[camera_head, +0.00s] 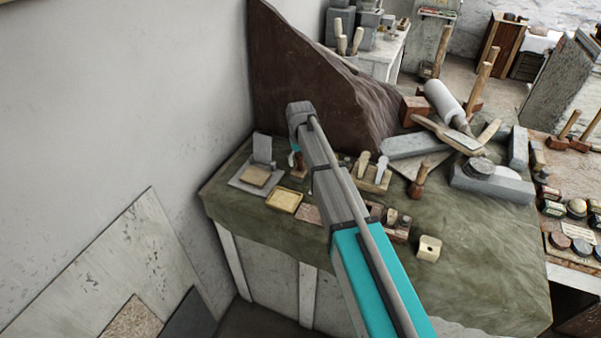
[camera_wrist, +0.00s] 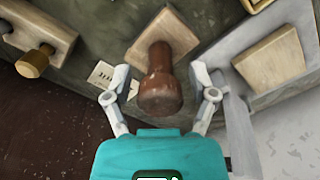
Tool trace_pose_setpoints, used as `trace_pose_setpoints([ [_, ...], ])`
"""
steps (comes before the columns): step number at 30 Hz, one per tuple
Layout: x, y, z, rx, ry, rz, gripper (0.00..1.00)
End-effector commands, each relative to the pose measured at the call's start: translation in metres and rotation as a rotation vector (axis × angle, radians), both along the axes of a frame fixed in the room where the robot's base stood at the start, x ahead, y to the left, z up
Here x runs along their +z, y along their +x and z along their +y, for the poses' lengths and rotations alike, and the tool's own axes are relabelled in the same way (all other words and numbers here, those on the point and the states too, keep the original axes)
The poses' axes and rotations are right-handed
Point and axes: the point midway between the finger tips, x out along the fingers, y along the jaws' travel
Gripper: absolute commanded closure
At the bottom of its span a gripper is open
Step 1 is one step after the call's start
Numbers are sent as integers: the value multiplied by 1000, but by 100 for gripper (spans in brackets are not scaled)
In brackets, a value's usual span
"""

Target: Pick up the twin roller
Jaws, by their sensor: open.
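A brown turned wooden handle (camera_wrist: 160,85) stands between the fingers of my gripper (camera_wrist: 160,74) in the wrist view. Its far end meets a pale wooden block. I cannot tell for sure whether this piece is the twin roller; no pair of rollers shows clearly. My gripper is open, one finger on each side of the handle, with narrow gaps. In the head view my gripper (camera_head: 295,150) is over the back left of the cloth-covered table, mostly hidden by my arm. A small reddish-brown piece (camera_head: 300,166) shows just below it.
A grey piece with a pale wood block (camera_head: 255,177) lies close on the left, and a yellow tray (camera_head: 284,200) nearer the front. A tall brown slab (camera_head: 300,60) rises behind. Small tools (camera_head: 372,172) crowd the right.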

Motion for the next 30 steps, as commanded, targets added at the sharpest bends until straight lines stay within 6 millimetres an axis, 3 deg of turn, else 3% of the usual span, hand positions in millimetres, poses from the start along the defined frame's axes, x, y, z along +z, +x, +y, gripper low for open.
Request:
trace_pose_setpoints([
  [17, 0, 0, 0, 1, 0, 0, 26],
  [27, 0, 0, 1, 1, 0, 0, 88],
  [30, 0, 0, 1, 1, 0, 0, 100],
])
